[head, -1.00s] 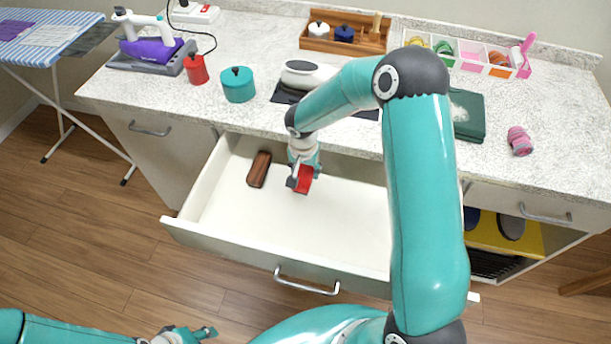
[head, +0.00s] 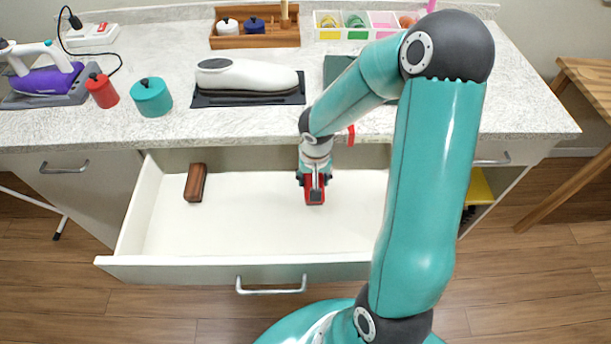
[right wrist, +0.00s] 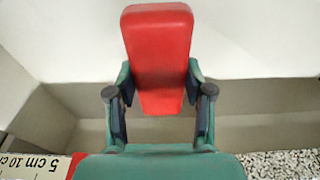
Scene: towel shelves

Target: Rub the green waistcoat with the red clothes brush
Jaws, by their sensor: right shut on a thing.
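The red clothes brush (head: 315,192) is in my right gripper (head: 314,178), over the open drawer. In the right wrist view the red brush (right wrist: 160,45) stands out between the two fingers of the gripper (right wrist: 160,82), which are shut on it. I cannot tell whether the brush touches the drawer floor. A dark green folded cloth, seemingly the green waistcoat (head: 337,68), lies on the counter behind my right arm, which hides most of it. My left gripper is out of view.
The open drawer (head: 240,268) also holds a brown brush (head: 195,183) at its left. On the counter stand a white iron-like thing (head: 245,75) on a black mat, a teal pot (head: 151,97), a red pot (head: 102,90), a wooden tray (head: 255,40) and a white divided box (head: 365,33).

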